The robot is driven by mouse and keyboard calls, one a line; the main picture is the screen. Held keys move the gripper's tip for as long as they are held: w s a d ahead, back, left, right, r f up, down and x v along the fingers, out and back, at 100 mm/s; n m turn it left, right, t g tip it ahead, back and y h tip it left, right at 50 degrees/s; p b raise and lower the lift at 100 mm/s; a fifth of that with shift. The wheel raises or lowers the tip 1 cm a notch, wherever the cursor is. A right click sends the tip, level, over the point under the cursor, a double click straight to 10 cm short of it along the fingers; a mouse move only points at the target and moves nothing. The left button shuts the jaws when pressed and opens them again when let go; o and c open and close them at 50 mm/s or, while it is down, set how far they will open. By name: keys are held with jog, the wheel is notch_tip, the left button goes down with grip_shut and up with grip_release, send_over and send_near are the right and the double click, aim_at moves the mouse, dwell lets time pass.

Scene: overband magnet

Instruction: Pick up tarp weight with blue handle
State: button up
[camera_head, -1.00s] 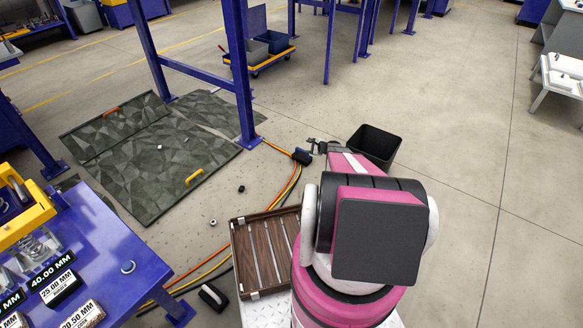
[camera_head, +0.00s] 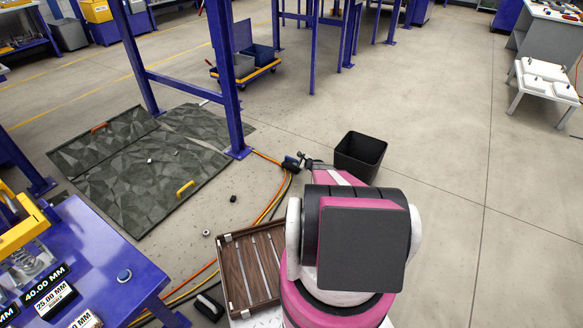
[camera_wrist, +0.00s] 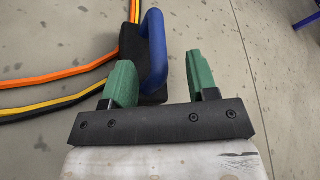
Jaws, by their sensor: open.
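The tarp weight, a black block with a blue handle (camera_wrist: 154,48), lies on the floor in the wrist view. In the head view the weight (camera_head: 291,162) looks small and dark, beside the hoses. My gripper (camera_wrist: 161,78) is open, with green pads apart. The handle's near end lies between the pads' lines, closer to the left pad, which overlaps the black block in the picture. I cannot tell whether they touch. In the head view my gripper (camera_head: 311,163) is just right of the weight, partly hidden by my arm.
Orange, yellow and black hoses (camera_wrist: 55,85) run left of the weight. A black bin (camera_head: 360,155) stands close right of my gripper. A slatted wooden tray (camera_head: 236,280) lies nearer. Weights with orange (camera_head: 99,127) and yellow (camera_head: 185,188) handles are on a dark tarp (camera_head: 130,200).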

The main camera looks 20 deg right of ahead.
aim_at(295, 160)
jog(key=x, duration=0.4)
jog(key=shift+a+f, duration=0.15)
jog(key=shift+f, duration=0.05)
grip_shut()
jog(key=shift+r, duration=0.1)
dwell(1.1)
